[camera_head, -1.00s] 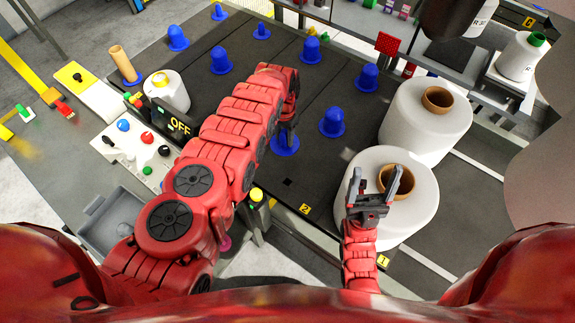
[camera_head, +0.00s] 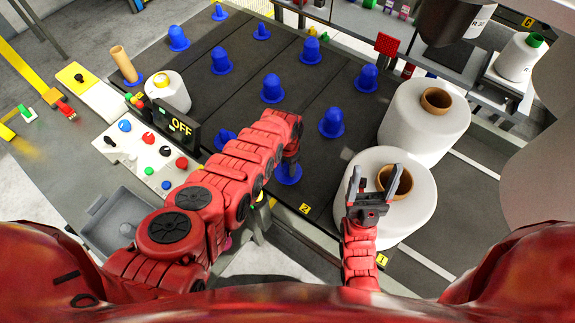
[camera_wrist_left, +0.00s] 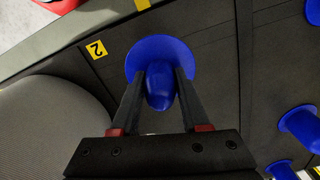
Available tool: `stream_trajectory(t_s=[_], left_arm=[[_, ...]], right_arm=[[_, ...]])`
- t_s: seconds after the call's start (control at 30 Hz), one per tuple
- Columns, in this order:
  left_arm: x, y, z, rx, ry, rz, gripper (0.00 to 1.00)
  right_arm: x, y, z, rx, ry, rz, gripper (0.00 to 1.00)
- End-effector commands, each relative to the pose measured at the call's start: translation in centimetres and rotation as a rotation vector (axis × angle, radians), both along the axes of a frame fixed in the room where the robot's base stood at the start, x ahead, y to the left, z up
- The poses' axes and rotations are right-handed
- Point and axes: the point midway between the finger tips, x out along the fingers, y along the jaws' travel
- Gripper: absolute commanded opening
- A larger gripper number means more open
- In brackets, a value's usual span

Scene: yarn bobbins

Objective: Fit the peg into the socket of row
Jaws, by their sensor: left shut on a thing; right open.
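My left gripper (camera_head: 290,167) is shut on a blue peg (camera_head: 288,175) with a round flange. The peg is near the front edge of the dark board, by the yellow label "2" (camera_head: 305,208). In the left wrist view the two fingers (camera_wrist_left: 160,85) clasp the blue peg (camera_wrist_left: 158,90), its flange (camera_wrist_left: 150,52) beyond them. I cannot tell whether the flange touches the board. My right gripper (camera_head: 376,182) is open and empty, in front of a white bobbin (camera_head: 405,225) with a brown core. Sockets are not clearly visible.
Several other blue pegs stand in rows on the dark board (camera_head: 245,112), including one (camera_head: 331,122) to the right and one (camera_head: 272,88) behind. Another white bobbin (camera_head: 425,125) stands at the right. A control panel (camera_head: 150,150) with an "OFF" display lies to the left.

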Motion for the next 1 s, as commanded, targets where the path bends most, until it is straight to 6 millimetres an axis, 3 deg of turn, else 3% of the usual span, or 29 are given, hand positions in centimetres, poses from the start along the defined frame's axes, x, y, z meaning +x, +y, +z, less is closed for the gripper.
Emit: stream_trajectory(t_s=[0.37,0.7,1.0], left_arm=[[-0.1,0.3,0.2,0.000,-0.002,0.001,0.00],[0.0,0.3,-3.5,0.000,-0.002,0.001,0.00],[0.0,0.2,-3.7,0.001,-0.003,0.001,0.00]], right_arm=[[0.0,0.0,0.6,0.000,0.000,0.000,0.74],[0.0,0.0,-3.3,0.000,0.000,0.000,0.74],[0.0,0.0,-3.5,0.000,0.000,0.000,0.74]])
